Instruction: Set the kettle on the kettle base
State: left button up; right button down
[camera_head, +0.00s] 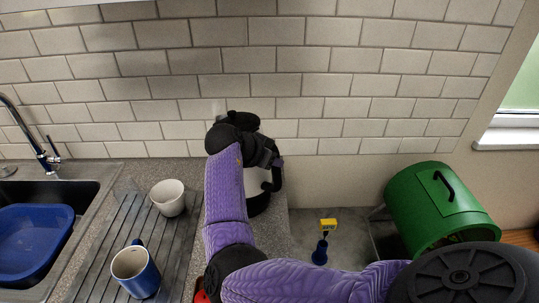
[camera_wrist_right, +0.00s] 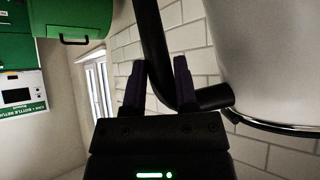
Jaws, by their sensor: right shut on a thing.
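The kettle has a pale, shiny body (camera_head: 252,181) and stands upright at the back right of the counter, partly hidden behind my right arm. My right gripper (camera_head: 272,160) is at the kettle's upper right side, shut on its black handle. In the right wrist view the handle (camera_wrist_right: 153,45) passes between the two dark fingers (camera_wrist_right: 160,85), and the kettle body (camera_wrist_right: 270,50) fills the right side. A black part (camera_head: 259,204) shows under the pale body; I cannot tell whether it is the kettle's bottom or the kettle base. My left gripper is out of view.
A ribbed drainer (camera_head: 105,240) holds a white cup (camera_head: 168,197) and a blue mug (camera_head: 136,272). A sink with a blue basin (camera_head: 35,240) is at the left. A green bin (camera_head: 435,205) and a yellow-and-blue item (camera_head: 323,240) are at the right. The tiled wall (camera_head: 330,85) stands close behind the kettle.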

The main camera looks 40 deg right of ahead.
notch_tip(320, 180, down, 3)
jog(key=shift+r+b, duration=0.1)
jog(key=shift+b, duration=0.95)
jog(key=shift+a, duration=0.25)
jog(key=shift+w+a, duration=0.35)
jog(key=shift+a, duration=0.2)
jog(key=shift+a, duration=0.15)
